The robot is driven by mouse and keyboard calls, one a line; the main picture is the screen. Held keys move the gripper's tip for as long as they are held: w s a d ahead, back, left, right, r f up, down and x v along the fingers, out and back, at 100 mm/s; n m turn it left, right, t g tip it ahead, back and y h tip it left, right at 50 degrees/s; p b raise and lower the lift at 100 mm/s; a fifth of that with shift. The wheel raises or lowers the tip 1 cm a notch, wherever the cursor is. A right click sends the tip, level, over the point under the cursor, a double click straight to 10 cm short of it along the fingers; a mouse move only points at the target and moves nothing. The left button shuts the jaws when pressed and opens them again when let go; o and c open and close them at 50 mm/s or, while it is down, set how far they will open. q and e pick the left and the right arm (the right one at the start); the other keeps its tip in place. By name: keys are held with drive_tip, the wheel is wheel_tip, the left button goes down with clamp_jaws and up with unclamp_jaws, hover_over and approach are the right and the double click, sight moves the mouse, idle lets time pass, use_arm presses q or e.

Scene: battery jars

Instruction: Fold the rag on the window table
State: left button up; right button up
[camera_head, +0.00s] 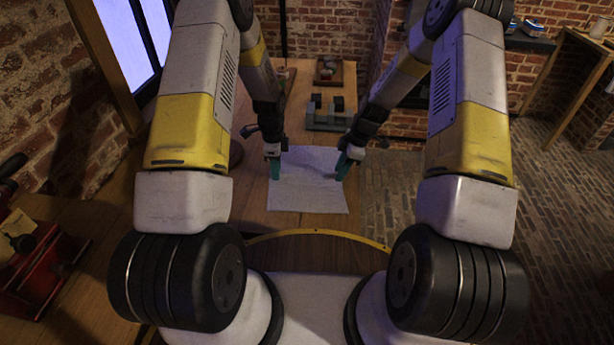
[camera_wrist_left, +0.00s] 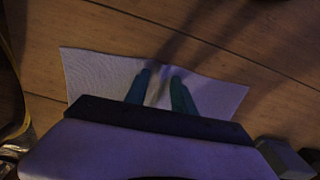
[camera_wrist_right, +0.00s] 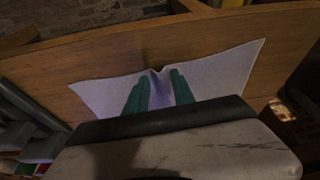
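The rag (camera_head: 308,190) is a pale, roughly square cloth spread on the wooden window table (camera_head: 257,206). My left gripper (camera_head: 275,170) is at its left side and my right gripper (camera_head: 345,166) at its right side, both pointing down. In the left wrist view, cloth is bunched between the teal fingers (camera_wrist_left: 160,74) near an edge of the rag (camera_wrist_left: 95,75). In the right wrist view, the rag (camera_wrist_right: 225,75) is likewise creased and drawn up between the fingers (camera_wrist_right: 159,76). Both grippers look closed on cloth. The near part of the rag is hidden in both wrist views.
A grey slotted rack (camera_head: 330,115) stands on the table behind the rag, with a small tray (camera_head: 328,72) of items farther back. The window (camera_head: 130,35) is at the left. Red equipment (camera_head: 38,265) sits at the lower left. Brick floor lies right of the table.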

use_arm(q)
clamp_jaws()
use_arm(e)
clamp_jaws()
use_arm(q)
drive_tip(key=shift+p, duration=2.5)
use_arm(e)
drive_tip(key=shift+f, duration=0.1)
